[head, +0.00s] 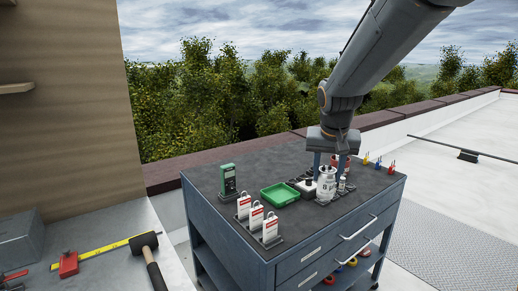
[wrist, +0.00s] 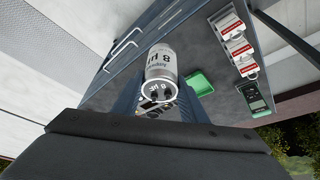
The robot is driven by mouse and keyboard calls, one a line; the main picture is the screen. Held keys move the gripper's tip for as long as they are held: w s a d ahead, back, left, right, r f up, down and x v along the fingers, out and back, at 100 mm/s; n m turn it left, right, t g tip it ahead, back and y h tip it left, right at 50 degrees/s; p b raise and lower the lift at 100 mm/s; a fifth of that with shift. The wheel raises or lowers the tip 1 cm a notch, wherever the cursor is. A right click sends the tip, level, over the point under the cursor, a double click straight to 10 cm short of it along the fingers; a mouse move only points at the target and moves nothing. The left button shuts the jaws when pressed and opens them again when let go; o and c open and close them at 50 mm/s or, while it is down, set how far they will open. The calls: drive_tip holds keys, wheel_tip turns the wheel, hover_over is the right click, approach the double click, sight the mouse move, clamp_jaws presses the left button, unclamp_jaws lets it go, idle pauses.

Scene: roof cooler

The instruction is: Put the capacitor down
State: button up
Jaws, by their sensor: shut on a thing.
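The capacitor (head: 326,184) is a silver-white can with printed lettering. It stands upright between the fingers of my gripper (head: 329,167), over the right part of the cart's dark top (head: 248,165). In the wrist view the capacitor (wrist: 161,66) shows its "8 µF" label and its terminal end, with a blue-grey finger on each side. My gripper is shut on it. I cannot tell whether its base touches the surface or hangs just above it.
A green tray (head: 279,195), a meter (head: 228,179) and several white tagged packs (head: 257,216) stand left of the capacitor. Small dark and metal parts crowd close around it. Coloured drivers (head: 379,163) stand at the back right. A hammer (head: 146,243) lies on the left ledge.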

drive_tip(key=shift+f, duration=0.8)
drive_tip(key=s+f+n, duration=0.1)
drive_tip(key=s+f, duration=0.2)
drive_tip(key=f, duration=0.7)
drive_tip(key=s+f, duration=0.4)
drive_tip(key=f, duration=0.6)
drive_tip(key=s+f+n+y, duration=0.1)
drive_tip(key=s+f, duration=0.3)
drive_tip(key=f, duration=0.7)
drive_tip(key=shift+n, duration=0.3)
drive_tip(key=shift+s, duration=0.1)
